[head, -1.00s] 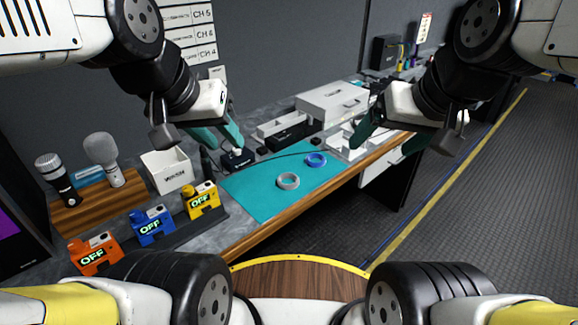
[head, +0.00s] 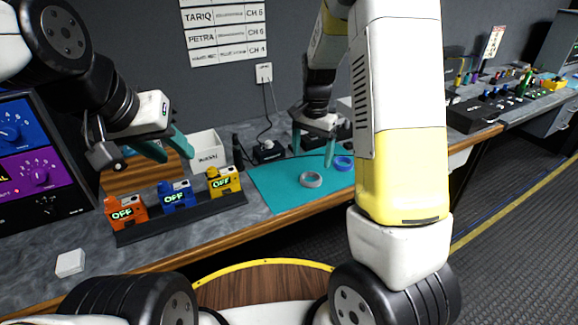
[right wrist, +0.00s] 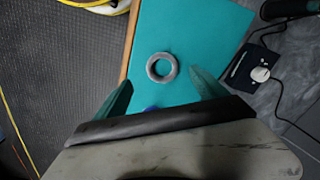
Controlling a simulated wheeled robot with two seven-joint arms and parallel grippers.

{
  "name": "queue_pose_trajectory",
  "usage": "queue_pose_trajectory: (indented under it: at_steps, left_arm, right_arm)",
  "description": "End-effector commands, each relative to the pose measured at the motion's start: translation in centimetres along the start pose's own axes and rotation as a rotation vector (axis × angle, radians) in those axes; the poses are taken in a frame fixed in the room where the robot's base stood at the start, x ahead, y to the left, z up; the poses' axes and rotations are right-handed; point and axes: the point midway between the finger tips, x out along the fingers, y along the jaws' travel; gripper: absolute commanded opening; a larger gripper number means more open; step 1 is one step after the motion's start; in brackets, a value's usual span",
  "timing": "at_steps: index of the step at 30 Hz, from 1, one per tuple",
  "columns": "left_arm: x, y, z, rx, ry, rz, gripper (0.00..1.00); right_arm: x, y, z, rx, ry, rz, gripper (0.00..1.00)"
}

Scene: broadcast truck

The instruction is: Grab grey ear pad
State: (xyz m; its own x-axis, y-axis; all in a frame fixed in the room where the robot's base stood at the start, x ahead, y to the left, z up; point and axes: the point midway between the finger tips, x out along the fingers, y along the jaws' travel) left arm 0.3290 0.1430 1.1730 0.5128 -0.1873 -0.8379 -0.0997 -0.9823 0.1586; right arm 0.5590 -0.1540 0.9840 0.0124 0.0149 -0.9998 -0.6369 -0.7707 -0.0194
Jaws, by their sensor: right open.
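The grey ear pad (head: 311,186), a ring, lies flat on the teal mat (head: 275,190). It also shows in the right wrist view (right wrist: 161,80), ahead of and between the fingertips. My right gripper (head: 312,158) is open and empty above the mat, just behind and above the grey pad and apart from it. Its two teal fingers also show in the right wrist view (right wrist: 161,78). A blue ear pad (head: 343,167) lies beside the grey one, to its right; only a sliver shows in the right wrist view. My left gripper (head: 177,156) is open and empty, over the desk at left.
Orange (head: 125,212), blue (head: 177,197) and yellow (head: 224,182) boxes reading OFF stand left of the mat. A white bin (head: 206,153) stands behind them. A black device (head: 268,152) with a cable sits at the mat's back edge.

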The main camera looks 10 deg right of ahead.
Motion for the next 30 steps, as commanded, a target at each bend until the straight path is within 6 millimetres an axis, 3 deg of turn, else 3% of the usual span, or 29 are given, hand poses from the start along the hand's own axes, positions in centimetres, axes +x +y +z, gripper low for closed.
queue_pose_trajectory:
  at_steps: [21, 29, 30]
  left_arm:
    - [0.0, 0.0, 0.0, 0.0, 0.0, 0.0, 0.36]
    - [0.0, 0.0, 0.0, 0.0, 0.0, 0.0, 0.36]
    - [0.0, 0.0, 0.0, 0.0, 0.0, 0.0, 0.36]
  right_arm:
    - [8.4, 0.3, -0.4, 0.017, -0.002, 0.022, 0.82]
    - [8.8, 0.2, -0.5, 0.017, 0.0, 0.019, 0.82]
    - [8.8, 0.2, -0.5, 0.017, 0.0, 0.019, 0.78]
